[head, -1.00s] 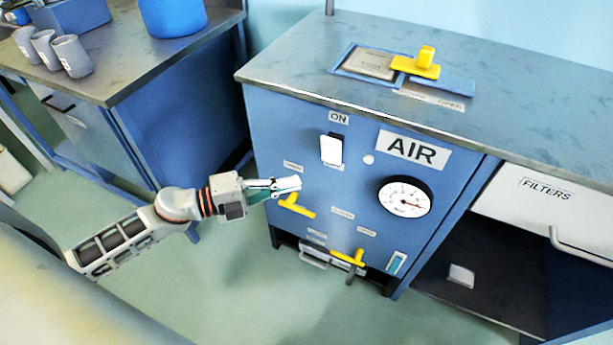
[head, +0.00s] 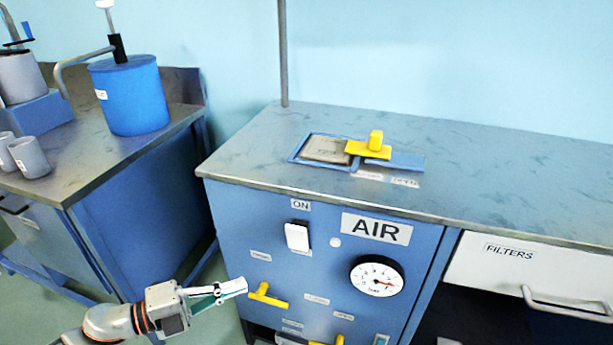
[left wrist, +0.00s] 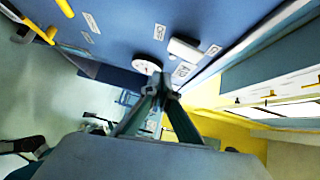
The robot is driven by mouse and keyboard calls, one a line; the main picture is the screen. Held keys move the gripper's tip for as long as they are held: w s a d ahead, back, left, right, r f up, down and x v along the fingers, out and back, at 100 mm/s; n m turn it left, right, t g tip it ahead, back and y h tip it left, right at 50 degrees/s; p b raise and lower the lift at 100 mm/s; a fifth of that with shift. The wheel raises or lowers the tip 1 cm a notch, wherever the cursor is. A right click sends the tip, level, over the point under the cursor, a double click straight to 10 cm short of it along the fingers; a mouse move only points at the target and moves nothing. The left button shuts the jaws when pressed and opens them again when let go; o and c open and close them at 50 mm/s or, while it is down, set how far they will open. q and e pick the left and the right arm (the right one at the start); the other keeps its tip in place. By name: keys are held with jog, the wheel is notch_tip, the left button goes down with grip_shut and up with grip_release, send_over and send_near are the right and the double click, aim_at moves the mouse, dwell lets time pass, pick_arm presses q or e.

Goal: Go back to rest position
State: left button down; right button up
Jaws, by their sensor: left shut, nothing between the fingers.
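My left gripper (head: 243,288) is shut and empty in the head view. It is in front of the blue AIR cabinet, just left of the upper yellow lever handle (head: 266,295); I cannot tell whether they touch. In the left wrist view my left gripper (left wrist: 158,82) shows its fingers together, pointing along the blue panel. My right gripper is in neither view.
The AIR cabinet (head: 225,225) carries a white switch (head: 297,237), a round gauge (head: 377,277) and a yellow slide handle (head: 368,149) on top. A bench with a blue pot (head: 131,98) stands left. A FILTERS drawer (head: 500,275) is at right.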

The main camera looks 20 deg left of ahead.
pick_arm(q)
jog(key=s+d+f+n+y+p, duration=0.3)
jog(key=s+f+n+y+p, duration=0.2)
jog(key=s+n, duration=0.3)
jog(key=s+d+f+n+g+y+p, duration=0.1)
jog(key=s+d+f+n+y+p, duration=0.3)
jog(key=s+n, duration=0.5)
notch_tip(320, 180, down, 2)
jog(key=n+y+p, duration=0.1)
jog(key=n, duration=0.4)
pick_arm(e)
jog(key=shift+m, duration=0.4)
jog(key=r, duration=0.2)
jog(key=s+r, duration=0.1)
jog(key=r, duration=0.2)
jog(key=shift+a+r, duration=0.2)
pick_arm(q)
jog(key=shift+a, duration=0.1)
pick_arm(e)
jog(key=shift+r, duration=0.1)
